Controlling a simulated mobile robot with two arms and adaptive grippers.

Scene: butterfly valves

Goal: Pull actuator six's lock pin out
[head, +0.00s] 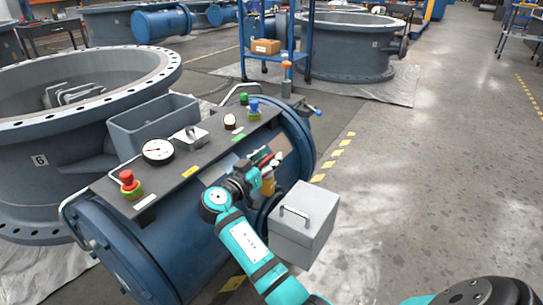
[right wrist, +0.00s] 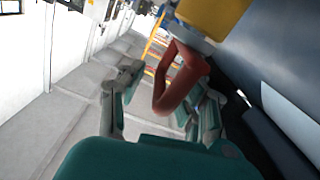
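Actuator six is the large blue cylinder (head: 185,235) beside the valve body marked 6 (head: 40,185). A red loop handle, apparently the lock pin's (right wrist: 182,80), hangs from a yellow block (right wrist: 215,15) in the right wrist view. In the head view the yellow block (head: 268,187) sits on the actuator's right side, and the red part is mostly hidden by my gripper. My right gripper (head: 266,165) is at this spot. In the right wrist view its fingers (right wrist: 165,100) stand apart, one on each side of the red loop. My left gripper is out of view.
A grey box with a handle (head: 303,225) sticks out close to my right forearm. The floor to the right (head: 430,150) is clear.

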